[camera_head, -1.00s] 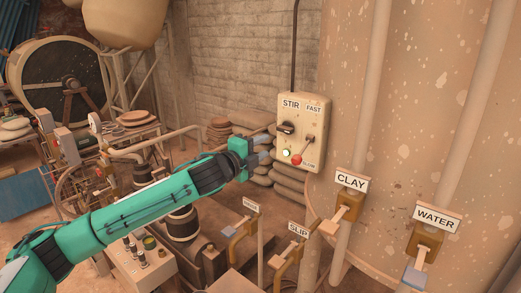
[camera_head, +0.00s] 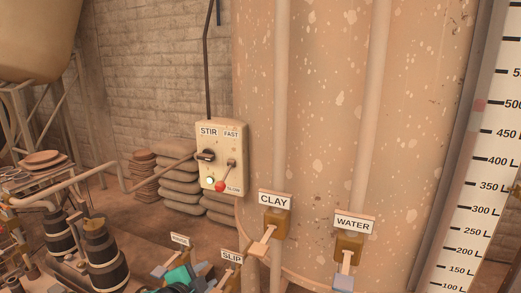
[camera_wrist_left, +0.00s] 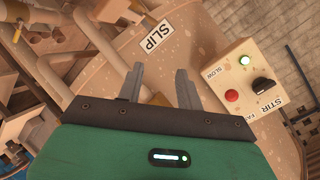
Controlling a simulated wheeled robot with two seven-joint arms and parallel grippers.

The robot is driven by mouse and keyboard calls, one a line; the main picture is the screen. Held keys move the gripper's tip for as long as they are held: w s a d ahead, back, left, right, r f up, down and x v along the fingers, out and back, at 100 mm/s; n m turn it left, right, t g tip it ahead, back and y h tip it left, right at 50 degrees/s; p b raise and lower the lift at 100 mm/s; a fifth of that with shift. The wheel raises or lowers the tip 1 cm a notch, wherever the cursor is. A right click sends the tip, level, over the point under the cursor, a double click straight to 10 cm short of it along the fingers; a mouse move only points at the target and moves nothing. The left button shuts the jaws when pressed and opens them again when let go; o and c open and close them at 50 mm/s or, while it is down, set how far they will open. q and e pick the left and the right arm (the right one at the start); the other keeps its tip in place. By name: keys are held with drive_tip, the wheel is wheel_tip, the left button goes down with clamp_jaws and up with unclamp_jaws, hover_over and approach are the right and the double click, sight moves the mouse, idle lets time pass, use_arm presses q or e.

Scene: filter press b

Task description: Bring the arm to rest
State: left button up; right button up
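My left gripper (camera_head: 180,271) is at the bottom edge of the head view, mostly cut off, near the SLIP sign (camera_head: 231,258). In the left wrist view its two grey fingers (camera_wrist_left: 159,72) stand apart with nothing between them. The SLIP sign (camera_wrist_left: 167,39) lies beyond the fingertips there. The cream STIR box (camera_head: 236,145) is above and right of the gripper in the head view, clear of it. The box carries a black switch (camera_head: 205,155), a lit lamp and a red knob (camera_head: 220,186). My right gripper is not in view.
CLAY (camera_head: 274,200) and WATER (camera_head: 352,223) valve handles stick out from the big spotted tank (camera_head: 325,110). A white level scale (camera_head: 492,170) stands at the right. Stacked sacks (camera_head: 180,180) lie behind the box. Dark barrels (camera_head: 103,255) stand at the lower left.

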use_arm(q)
drive_tip(key=s+a+f+n+g+y, duration=0.1)
drive_tip(key=s+a+f+n+g, duration=0.4)
drive_tip(key=s, duration=0.6)
drive_tip(key=s+a+f+n+g+y, duration=0.15)
drive_tip(key=s+f+n, duration=0.25)
drive_tip(key=s+f, duration=0.55)
drive_tip(key=s+a+f+n+g+y, duration=0.2)
drive_tip(key=s+f+n+g, duration=0.15)
drive_tip(key=s, duration=0.95)
drive_tip(key=s+f+x, duration=0.1)
drive_tip(key=s+x, duration=0.3)
drive_tip(key=x, duration=1.1)
drive_tip(key=s+f+x, duration=0.1)
drive_tip(key=s+x, duration=0.2)
drive_tip(key=x, duration=1.1)
drive_tip(key=s+a+f+g, duration=0.1)
drive_tip(key=s+a+f, duration=0.2)
drive_tip(key=s+f, duration=1.7)
drive_tip(key=shift+a+f+g, duration=0.15)
drive_tip(key=shift+f+g, duration=0.05)
drive_tip(key=shift+g, duration=0.2)
